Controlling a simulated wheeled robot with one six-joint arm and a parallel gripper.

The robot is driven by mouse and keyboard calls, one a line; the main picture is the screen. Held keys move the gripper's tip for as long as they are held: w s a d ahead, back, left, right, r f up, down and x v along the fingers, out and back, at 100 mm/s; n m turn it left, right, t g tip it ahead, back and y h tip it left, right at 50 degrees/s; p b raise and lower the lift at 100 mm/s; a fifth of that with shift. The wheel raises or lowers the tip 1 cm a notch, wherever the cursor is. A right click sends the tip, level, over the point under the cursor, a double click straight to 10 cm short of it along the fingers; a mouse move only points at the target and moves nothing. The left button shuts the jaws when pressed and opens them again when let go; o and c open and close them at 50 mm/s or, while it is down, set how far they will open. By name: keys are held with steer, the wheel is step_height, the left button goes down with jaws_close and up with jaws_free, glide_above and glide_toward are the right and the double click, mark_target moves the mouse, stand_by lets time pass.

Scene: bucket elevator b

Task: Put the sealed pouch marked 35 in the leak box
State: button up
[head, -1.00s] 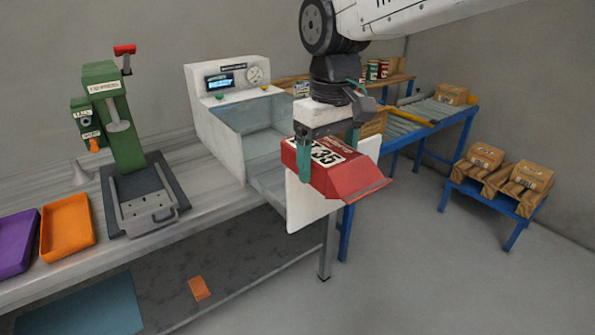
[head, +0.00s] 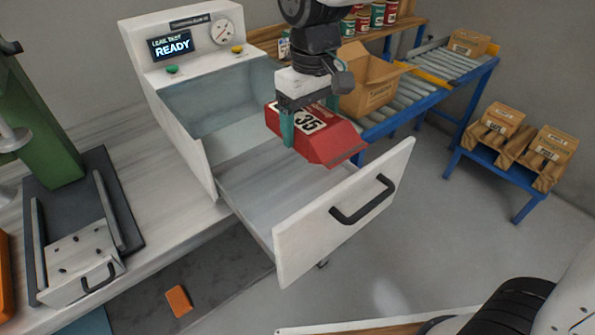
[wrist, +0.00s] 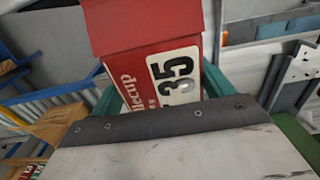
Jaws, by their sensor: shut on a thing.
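The red pouch marked 35 (head: 318,133) is held between the green fingers of my gripper (head: 308,128). In the head view it hangs over the open drawer of the leak box, apart from the drawer floor. In the wrist view the pouch (wrist: 150,55) shows its label with 35, between the fingers (wrist: 160,90). The leak box (head: 185,75) is white, with a gauge and a display reading LEAK TEST READY. Its drawer (head: 340,215) is pulled out, with a black handle on the front. The part of the drawer floor that I see is bare.
A green press (head: 40,110) stands left on the bench. An open cardboard box (head: 370,85) sits at the roller conveyor (head: 440,75) behind. Filled brown pouches (head: 500,118) lie on a blue stand at right. An orange piece (head: 178,300) lies below the bench.

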glide_above(307, 200)
step_height(307, 200, down, 14)
steer(key=shift+r, duration=0.1)
steer(key=shift+f, duration=2.2)
steer(key=shift+f, duration=0.1)
steer(key=o, duration=0.6)
steer(key=shift+o, duration=0.8)
step_height(307, 200, up, 12)
steer(key=s+d+r+m, duration=0.1)
steer(key=s+d+r, duration=0.2)
steer(key=d, duration=0.3)
steer(key=s+d+r+m, duration=0.2)
steer(key=s+d+r, duration=0.1)
steer(key=d+r, duration=0.15)
steer(key=s+d+r+m+t, duration=0.1)
steer(key=s+d+m, duration=0.2)
steer(key=s+d, duration=0.6)
steer(key=shift+s+d+r+m, duration=0.25)
steer(key=shift+s+d+m, duration=0.15)
steer(key=shift+s, duration=1.5)
